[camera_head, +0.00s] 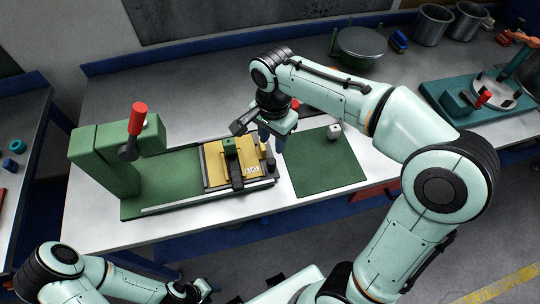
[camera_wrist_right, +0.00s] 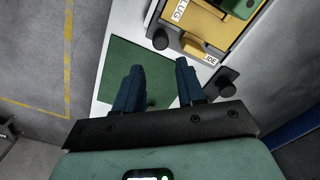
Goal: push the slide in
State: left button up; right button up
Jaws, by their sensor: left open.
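The slide (camera_head: 216,166) is a yellow plate with a green block (camera_head: 229,145) and a black bar, on the rail of a green press (camera_head: 104,158) with a red-handled lever. It sits at the rail's right end, away from the press head. Its yellow front tab shows in the right wrist view (camera_wrist_right: 204,49), just beyond my fingers. My right gripper (camera_head: 272,147) points down by the slide's right end; its blue fingers are apart and empty in the wrist view (camera_wrist_right: 158,72). Contact with the slide cannot be told. My left gripper (camera_head: 203,289) is open, low at the front edge.
A green mat (camera_head: 310,177) lies right of the slide, with a small pale cube (camera_head: 334,130) on it. A round green-framed pot (camera_head: 361,43) and metal pots (camera_head: 432,24) stand at the back. A teal fixture (camera_head: 450,99) is at the right.

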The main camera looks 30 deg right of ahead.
aim_at(272, 160)
notch_tip(272, 160, down, 11)
jog(key=shift+w+r+b, duration=0.1)
jog(key=shift+r+b, duration=0.1)
jog(key=shift+b, duration=0.35)
grip_shut()
